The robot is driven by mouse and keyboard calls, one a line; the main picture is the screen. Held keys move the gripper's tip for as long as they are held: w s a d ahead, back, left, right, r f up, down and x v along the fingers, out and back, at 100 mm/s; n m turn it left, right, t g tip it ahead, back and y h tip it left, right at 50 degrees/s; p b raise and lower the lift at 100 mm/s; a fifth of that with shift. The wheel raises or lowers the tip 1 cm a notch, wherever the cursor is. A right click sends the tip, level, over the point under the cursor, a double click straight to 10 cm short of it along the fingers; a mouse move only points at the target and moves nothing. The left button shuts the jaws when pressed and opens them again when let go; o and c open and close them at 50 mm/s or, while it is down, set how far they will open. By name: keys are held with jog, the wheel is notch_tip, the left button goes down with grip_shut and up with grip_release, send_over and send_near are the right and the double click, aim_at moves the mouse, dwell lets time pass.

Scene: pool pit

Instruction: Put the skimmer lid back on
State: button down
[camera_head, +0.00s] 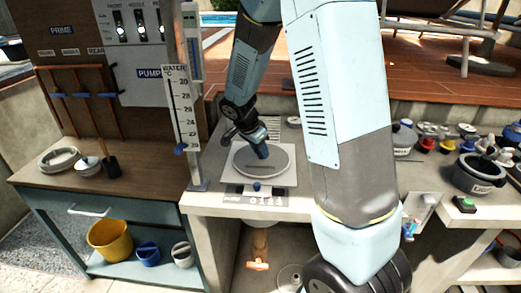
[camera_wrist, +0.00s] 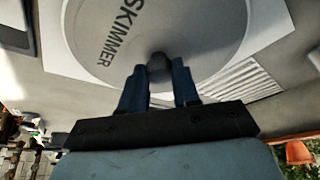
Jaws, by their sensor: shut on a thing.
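The skimmer lid (camera_head: 246,160) is a round grey disc. In the wrist view the lid (camera_wrist: 190,25) carries the word SKIMMER and a dark knob (camera_wrist: 159,66) at its middle. My gripper (camera_head: 262,153) comes down over the lid from above. In the wrist view my gripper (camera_wrist: 160,80) is shut on the knob, with one blue finger on each side. The lid is over a pale square plate (camera_head: 283,179) on the counter. Whether it is seated or slightly raised, I cannot tell. Any opening under the lid is hidden.
A thermometer board (camera_head: 182,110) stands upright just left of the plate. Several small pots and a dark lidded pot (camera_head: 480,173) crowd the counter's right side. A wooden bench (camera_head: 130,170) with a yellow bucket (camera_head: 109,239) below is at the left. A slatted grille (camera_wrist: 240,80) lies beside the plate.

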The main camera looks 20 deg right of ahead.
jog(key=shift+f, duration=0.2)
dwell(0.4)
jog(key=c, duration=0.6)
grip_release()
jog(key=shift+r, duration=2.5)
jog(key=shift+r, duration=0.1)
jog(key=shift+r, duration=1.9)
